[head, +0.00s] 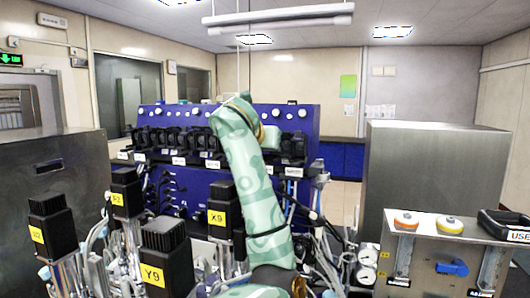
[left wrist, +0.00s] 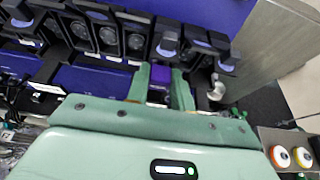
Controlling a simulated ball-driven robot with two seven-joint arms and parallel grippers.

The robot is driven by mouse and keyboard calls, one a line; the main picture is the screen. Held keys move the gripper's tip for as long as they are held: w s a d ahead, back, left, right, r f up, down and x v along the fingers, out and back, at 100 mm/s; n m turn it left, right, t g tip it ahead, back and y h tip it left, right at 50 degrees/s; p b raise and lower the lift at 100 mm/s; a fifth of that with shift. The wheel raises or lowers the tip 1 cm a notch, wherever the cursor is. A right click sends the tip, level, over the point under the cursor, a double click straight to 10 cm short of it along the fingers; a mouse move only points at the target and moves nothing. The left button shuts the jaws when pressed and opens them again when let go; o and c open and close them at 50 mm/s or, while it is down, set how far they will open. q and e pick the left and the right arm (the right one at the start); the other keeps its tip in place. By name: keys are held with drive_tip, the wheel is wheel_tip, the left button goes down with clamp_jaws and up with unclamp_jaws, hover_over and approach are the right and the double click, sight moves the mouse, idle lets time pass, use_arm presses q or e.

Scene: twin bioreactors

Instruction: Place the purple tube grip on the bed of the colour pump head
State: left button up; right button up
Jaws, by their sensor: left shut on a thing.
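The purple tube grip (left wrist: 159,88) is between the two green fingers of my left gripper (left wrist: 160,76) in the left wrist view. The gripper is shut on it. In the head view my pale green arm reaches up and over to the row of black pump heads, and its hand (head: 293,146) is at the right part of the row; the purple grip cannot be made out there. Black pump heads (left wrist: 108,36) stand just beyond and to the left of the fingers in the left wrist view. I cannot tell which is the colour pump head. My right gripper is not in view.
The blue pump rack (head: 185,115) fills the middle. Black motors with yellow labels (head: 166,252) and tangled tubes crowd the front. A tall steel cabinet (head: 425,175) stands at right, with a steel panel (head: 440,240) bearing orange and yellow round knobs before it.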

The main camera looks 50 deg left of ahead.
use_arm(q)
drive_tip(key=shift+w+f, duration=0.2)
drive_tip(key=shift+f, duration=0.6)
drive_tip(key=shift+s, duration=0.15)
drive_tip(key=shift+f, duration=0.15)
drive_tip(key=o, duration=1)
